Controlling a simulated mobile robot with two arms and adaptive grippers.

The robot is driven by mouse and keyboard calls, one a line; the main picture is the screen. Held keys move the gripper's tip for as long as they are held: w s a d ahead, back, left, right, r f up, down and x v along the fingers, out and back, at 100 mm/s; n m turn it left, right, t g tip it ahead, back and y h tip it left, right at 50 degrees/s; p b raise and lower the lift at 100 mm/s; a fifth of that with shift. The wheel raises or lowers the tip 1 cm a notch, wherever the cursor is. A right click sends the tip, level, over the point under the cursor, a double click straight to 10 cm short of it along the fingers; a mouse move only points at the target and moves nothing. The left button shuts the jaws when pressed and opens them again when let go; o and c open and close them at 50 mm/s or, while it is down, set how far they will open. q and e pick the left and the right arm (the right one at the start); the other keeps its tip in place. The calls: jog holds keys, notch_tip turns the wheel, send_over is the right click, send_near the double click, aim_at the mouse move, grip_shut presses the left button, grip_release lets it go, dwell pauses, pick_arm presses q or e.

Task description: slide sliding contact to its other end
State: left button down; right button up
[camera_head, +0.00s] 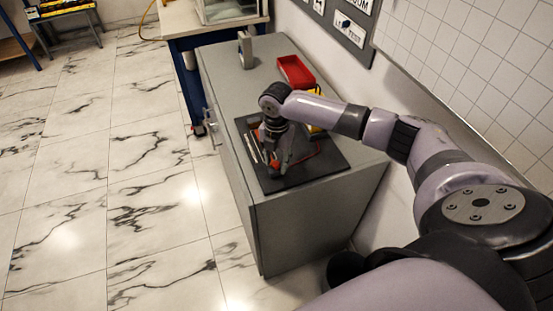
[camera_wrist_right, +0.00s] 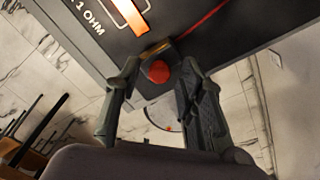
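The sliding contact seems to be the red knob (camera_wrist_right: 158,71) with a dark block and a brass strip behind it, in the right wrist view. My right gripper (camera_wrist_right: 160,66) is open, with one finger on each side of the red knob and a gap visible on both sides. The knob's depth between the fingers is hard to judge. A dark panel (camera_wrist_right: 80,42) behind it bears "1 OHM" lettering, an orange-white strip and a thin red line. In the head view my right gripper (camera_head: 274,163) points down over the dark board (camera_head: 312,170) and hides much of the rig. My left gripper is not in view.
The board lies on a grey cabinet (camera_head: 290,225). A red tray (camera_head: 296,72) and a grey upright object (camera_head: 246,50) stand farther back. A yellow item (camera_head: 317,128) is partly hidden behind my arm. A tiled wall borders the right side.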

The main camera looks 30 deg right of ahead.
grip_shut()
dwell(0.6)
